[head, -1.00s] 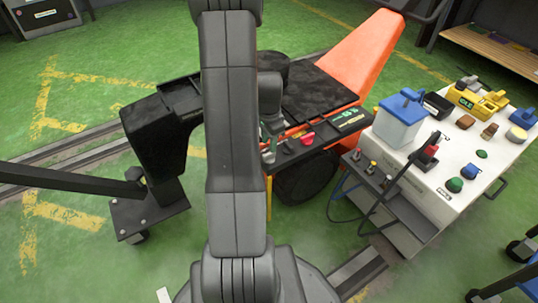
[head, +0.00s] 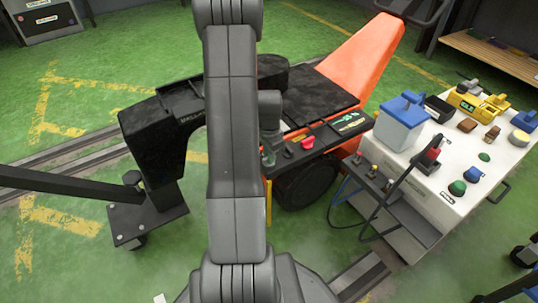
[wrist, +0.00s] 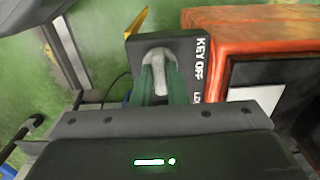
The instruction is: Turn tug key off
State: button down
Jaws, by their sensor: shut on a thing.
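In the wrist view the tug key (wrist: 157,58) is a light grey upright grip on a black panel (wrist: 190,45) whose white lettering reads "KEY OFF". My gripper (wrist: 159,80) has its green fingers closed on both sides of the key. The key's lower part is hidden between the fingers. In the head view the tug (head: 362,58) is orange with a black deck, and my wrist is over its near left corner. My arm hides the key and the fingertips there.
A red knob (head: 308,143) sits on the tug's near edge, close to my wrist. A white cart (head: 452,150) with coloured knobs and boxes stands at the right. A black post-like frame (head: 160,140) stands at the left. Green floor is open at front left.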

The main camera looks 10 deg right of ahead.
jog(key=n+p, duration=0.1)
jog(key=n, duration=0.2)
jog(key=shift+r+n+p, duration=0.1)
jog(key=shift+n+p, duration=0.2)
jog(key=shift+n, duration=0.1)
jog(key=n+p, duration=0.1)
jog(key=n, duration=0.4)
jog(key=n+p, duration=0.1)
jog(key=n, duration=0.4)
jog(key=shift+n+p, duration=0.45)
jog(key=shift+n, duration=1.55)
jog(key=c, duration=1.4)
grip_release()
jog(key=shift+c, duration=0.2)
